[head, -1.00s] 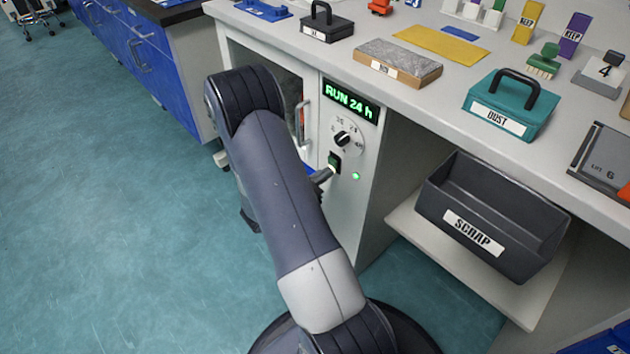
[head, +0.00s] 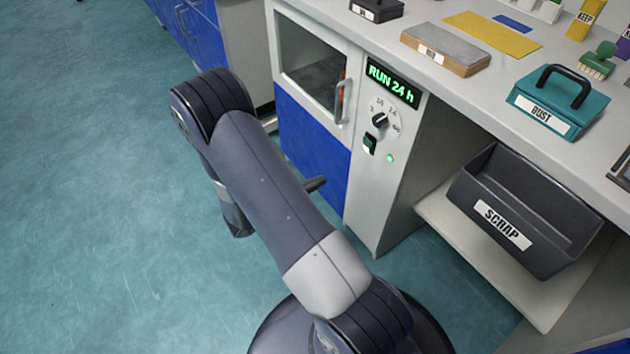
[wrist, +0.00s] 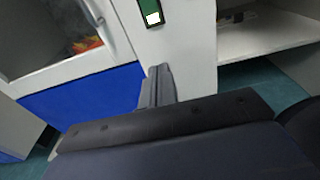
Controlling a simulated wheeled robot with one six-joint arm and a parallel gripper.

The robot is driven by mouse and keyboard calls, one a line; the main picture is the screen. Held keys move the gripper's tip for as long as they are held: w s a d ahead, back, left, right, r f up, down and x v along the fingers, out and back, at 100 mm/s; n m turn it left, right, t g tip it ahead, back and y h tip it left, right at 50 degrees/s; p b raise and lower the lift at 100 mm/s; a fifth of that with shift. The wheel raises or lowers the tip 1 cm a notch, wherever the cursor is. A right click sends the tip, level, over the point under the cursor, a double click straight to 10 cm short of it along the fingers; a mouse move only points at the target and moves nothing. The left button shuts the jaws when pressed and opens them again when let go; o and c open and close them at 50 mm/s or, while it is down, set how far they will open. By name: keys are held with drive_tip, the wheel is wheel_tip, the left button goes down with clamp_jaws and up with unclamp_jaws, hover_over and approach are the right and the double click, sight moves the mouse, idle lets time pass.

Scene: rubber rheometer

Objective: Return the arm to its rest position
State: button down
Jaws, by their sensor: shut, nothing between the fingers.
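My arm reaches up and left from my base in the head view, then bends down at the elbow, which hides part of the wrist. My gripper (head: 317,184) shows its tip in front of the blue lower panel of the oven cabinet, apart from it. In the wrist view the gripper (wrist: 160,72) is shut and empty, below the green and white rocker switch (wrist: 151,14). The switch (head: 370,144) also shows in the head view, above and right of the gripper, beside a lit green lamp (head: 390,158).
The cabinet display (head: 393,83) reads RUN 24 h, above a dial (head: 379,120). Its glazed door (head: 312,67) looks shut. A scrap bin (head: 527,215) stands on a low shelf at right. The floor at left is clear.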

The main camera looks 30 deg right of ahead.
idle(0.4)
drive_tip(key=d+r+b, duration=0.1)
drive_tip(key=d+b, duration=0.1)
drive_tip(key=d, duration=0.8)
drive_tip(key=a+p, duration=0.1)
drive_tip(key=a+r+p, duration=0.1)
drive_tip(key=a, duration=0.1)
drive_tip(key=a+r+p, duration=0.1)
drive_tip(key=a, duration=0.1)
drive_tip(key=shift+w+a+r+p, duration=0.15)
drive_tip(key=shift+w+r+p, duration=0.05)
drive_tip(key=shift+r+p, duration=0.1)
drive_tip(key=shift+f, duration=0.1)
